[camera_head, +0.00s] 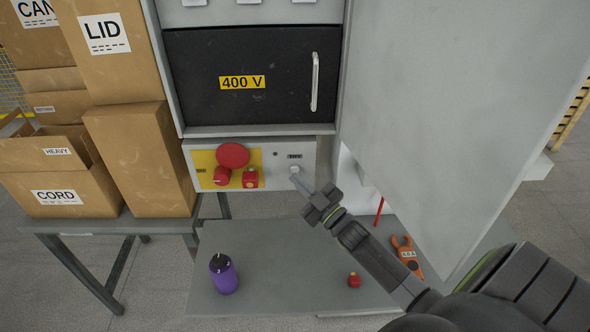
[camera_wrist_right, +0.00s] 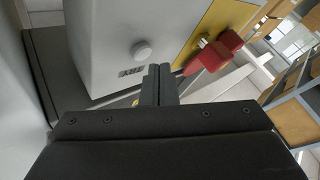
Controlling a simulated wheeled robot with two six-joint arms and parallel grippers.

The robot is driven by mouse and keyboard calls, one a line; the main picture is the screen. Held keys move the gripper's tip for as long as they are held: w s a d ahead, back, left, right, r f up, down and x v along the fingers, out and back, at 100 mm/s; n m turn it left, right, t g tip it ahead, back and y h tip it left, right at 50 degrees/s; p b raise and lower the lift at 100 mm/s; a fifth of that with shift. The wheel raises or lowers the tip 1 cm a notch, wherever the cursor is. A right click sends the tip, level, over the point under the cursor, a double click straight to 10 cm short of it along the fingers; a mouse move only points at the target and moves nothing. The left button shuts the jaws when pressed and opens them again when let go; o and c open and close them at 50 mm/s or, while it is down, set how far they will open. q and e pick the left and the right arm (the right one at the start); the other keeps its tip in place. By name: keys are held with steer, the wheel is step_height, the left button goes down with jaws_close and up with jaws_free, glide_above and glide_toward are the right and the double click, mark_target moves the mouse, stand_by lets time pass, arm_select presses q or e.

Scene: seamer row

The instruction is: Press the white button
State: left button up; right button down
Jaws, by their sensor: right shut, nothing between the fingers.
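The white button (camera_head: 295,168) is a small round knob on the light grey control panel (camera_head: 308,150), just below a small dark label. In the right wrist view the white button (camera_wrist_right: 141,50) shows above and slightly left of my fingertips. My right gripper (camera_head: 296,179) is shut and empty, its tip close to the button from below. A gap shows between fingertips and button in the wrist view (camera_wrist_right: 158,68); I see no contact. My left gripper is not in view.
An open grey door (camera_head: 440,90) stands to the right. A purple bottle (camera_head: 223,274), a red padlock-like item (camera_head: 354,280) and an orange tool (camera_head: 407,256) lie below.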

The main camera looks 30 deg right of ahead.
steer(key=s+a, duration=0.1)
steer(key=s+p, duration=0.1)
steer(key=s, duration=0.1)
steer(key=s+a+p, duration=0.1)
steer(key=shift+s+a, duration=0.15)
steer(key=shift+a, duration=0.15)
steer(key=shift+f, duration=0.1)
stand_by(0.5)
